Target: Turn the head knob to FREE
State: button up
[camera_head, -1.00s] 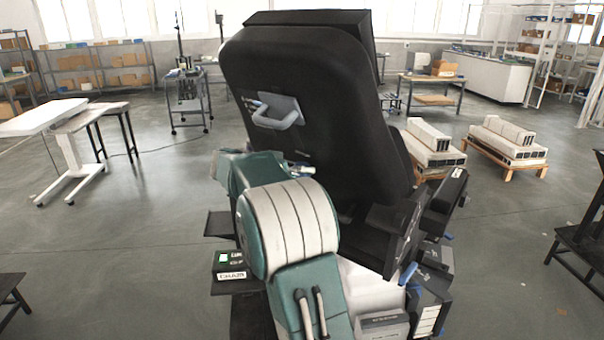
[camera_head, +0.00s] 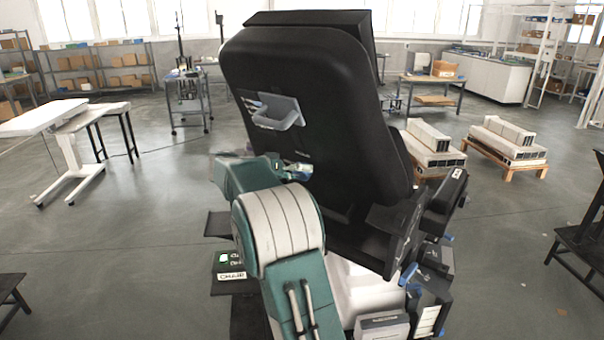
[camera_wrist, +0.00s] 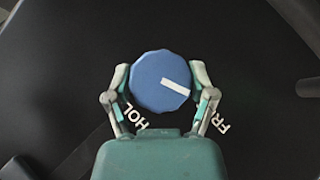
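In the wrist view, the blue knob (camera_wrist: 158,74) is a faceted disc with a white pointer bar on a dark panel. The bar points right and slightly down, roughly towards the letters FR (camera_wrist: 221,121) and a little above them. The letters HOL (camera_wrist: 134,116) are at the knob's lower left. The rest of both words is hidden. My gripper (camera_wrist: 161,76) has one fingertip against each side of the knob and looks shut on it. In the head view, my gripper (camera_head: 297,171) is small, by the left edge of the black padded backrest (camera_head: 315,95); the knob cannot be made out there.
Dark boxes with blue parts (camera_head: 425,290) stand at the lower right. A wheeled white table (camera_head: 42,118) and a pallet with blocks (camera_head: 505,140) stand farther off.

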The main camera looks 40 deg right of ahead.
jog(key=shift+o, duration=1.2)
jog(key=shift+w, duration=0.2)
jog(key=shift+a, duration=0.1)
jog(key=v, duration=1.2)
jog(key=shift+f, duration=0.1)
